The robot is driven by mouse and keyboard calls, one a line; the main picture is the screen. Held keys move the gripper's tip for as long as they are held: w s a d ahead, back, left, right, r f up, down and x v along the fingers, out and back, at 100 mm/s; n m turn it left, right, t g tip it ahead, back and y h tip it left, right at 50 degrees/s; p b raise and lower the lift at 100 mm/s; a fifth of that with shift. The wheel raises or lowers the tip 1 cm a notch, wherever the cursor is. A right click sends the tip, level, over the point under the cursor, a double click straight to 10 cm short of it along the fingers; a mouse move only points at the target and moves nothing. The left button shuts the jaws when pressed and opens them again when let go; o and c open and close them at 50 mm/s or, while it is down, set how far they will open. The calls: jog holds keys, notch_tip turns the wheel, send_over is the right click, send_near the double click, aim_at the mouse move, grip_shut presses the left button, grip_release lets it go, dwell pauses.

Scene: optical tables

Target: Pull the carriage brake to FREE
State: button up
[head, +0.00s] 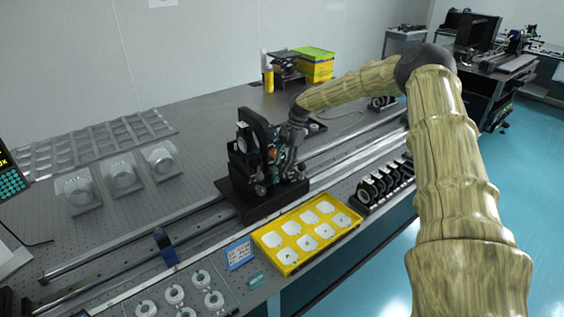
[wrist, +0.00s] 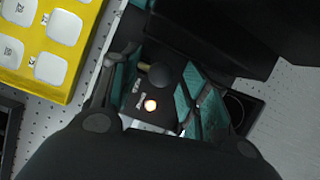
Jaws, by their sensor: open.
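The black carriage (head: 262,197) sits across the rails (head: 130,247) on the optical table and carries a tall black mount (head: 246,150). My gripper (head: 276,165) is at the right side of the mount, low over the carriage. In the wrist view its teal-padded fingers (wrist: 162,95) are apart. A round dark knob (wrist: 161,75) on a short brass-coloured stem shows between them; it looks like the brake handle. I cannot tell whether the fingers touch it.
A yellow tray (head: 268,250) with white pieces lies in front of the carriage. A row of black holders (head: 384,185) stands to its right. Clear round parts (head: 122,175) stand at the left. A yellow-green box (head: 315,65) is at the back.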

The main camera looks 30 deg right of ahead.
grip_shut()
jog(key=shift+r, duration=0.1)
dwell(0.3)
jog(key=shift+s+r+t, duration=0.15)
jog(key=shift+s+t, duration=0.5)
jog(key=shift+t, duration=0.35)
jog(key=s+n+t, duration=0.1)
jog(key=s+t, duration=0.1)
jog(key=t, duration=0.1)
jog(key=shift+s+d+y, duration=0.1)
jog(key=shift+s+y, duration=0.05)
jog(key=shift+y, duration=0.15)
jog(key=shift+s+f+n+t+b, duration=0.2)
jog(key=shift+s+t+b, duration=0.25)
jog(key=shift+t+b, duration=0.3)
jog(key=shift+s+f+n+t+b, duration=0.2)
jog(key=shift+s+t+b, duration=0.25)
jog(key=shift+t, duration=0.4)
jog(key=shift+s+d+f+n+t+y+b, duration=0.1)
jog(key=shift+s+f+n+t+y+b, duration=0.25)
jog(key=shift+t+b, duration=0.45)
jog(key=shift+s+f+n+t+y+b, duration=0.15)
jog(key=shift+s+t+b, duration=0.3)
jog(key=shift+b, duration=0.6)
jog(key=shift+t, duration=0.35)
